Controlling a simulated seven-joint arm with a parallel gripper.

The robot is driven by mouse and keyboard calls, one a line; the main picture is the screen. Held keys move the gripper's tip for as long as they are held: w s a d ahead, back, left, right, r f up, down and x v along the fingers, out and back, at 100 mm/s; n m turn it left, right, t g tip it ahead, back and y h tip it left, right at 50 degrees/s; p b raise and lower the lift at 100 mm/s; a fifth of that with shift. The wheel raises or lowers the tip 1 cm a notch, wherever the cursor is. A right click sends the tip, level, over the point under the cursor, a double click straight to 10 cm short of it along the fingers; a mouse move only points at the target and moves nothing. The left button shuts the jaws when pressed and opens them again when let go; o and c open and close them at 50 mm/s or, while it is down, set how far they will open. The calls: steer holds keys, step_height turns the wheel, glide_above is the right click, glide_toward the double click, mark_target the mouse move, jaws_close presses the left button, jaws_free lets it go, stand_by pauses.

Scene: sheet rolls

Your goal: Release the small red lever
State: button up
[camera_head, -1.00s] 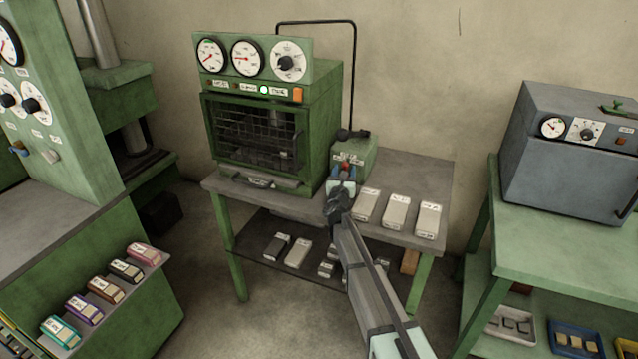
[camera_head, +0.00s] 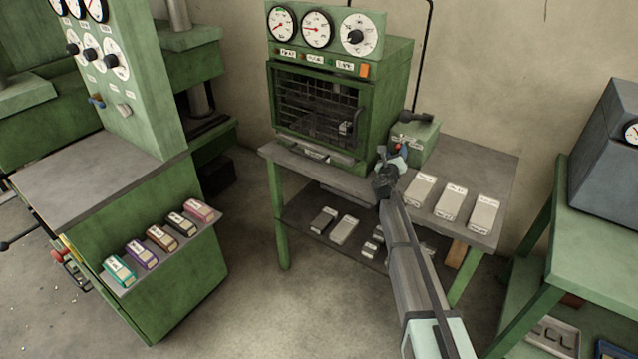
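The small red lever (camera_head: 404,146) is on the front of a small green box (camera_head: 424,142), which stands on the grey-topped table right of the green oven. Only a little red shows just beyond my gripper (camera_head: 394,156). My gripper is at the box's front left, very close to the lever. The fingers are small and partly hidden by my wrist, so I cannot tell whether they touch the lever or how far apart they are.
The green oven (camera_head: 318,105) with gauges stands left of the box. Several pale blocks (camera_head: 450,202) lie right of my arm on the table (camera_head: 480,157). A bench (camera_head: 80,180) with coloured blocks is at left, a grey machine (camera_head: 610,150) at right.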

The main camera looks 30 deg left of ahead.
steer(key=v, duration=1.4)
steer(key=shift+s+d, duration=0.1)
steer(key=shift+s, duration=0.1)
steer(key=s+a+f+n+g+y, duration=0.1)
steer(key=s+a+n+g+y, duration=0.2)
steer(key=s+a+n, duration=0.3)
steer(key=s+a+f+n+g+y, duration=0.1)
steer(key=s+a+n+g+y, duration=0.2)
steer(key=s+a+n, duration=0.3)
steer(key=shift+s+a+n+y, duration=0.15)
steer(key=shift+a+n+y, duration=0.55)
steer(key=shift+a+n, duration=2.05)
steer(key=shift+a+m, duration=0.25)
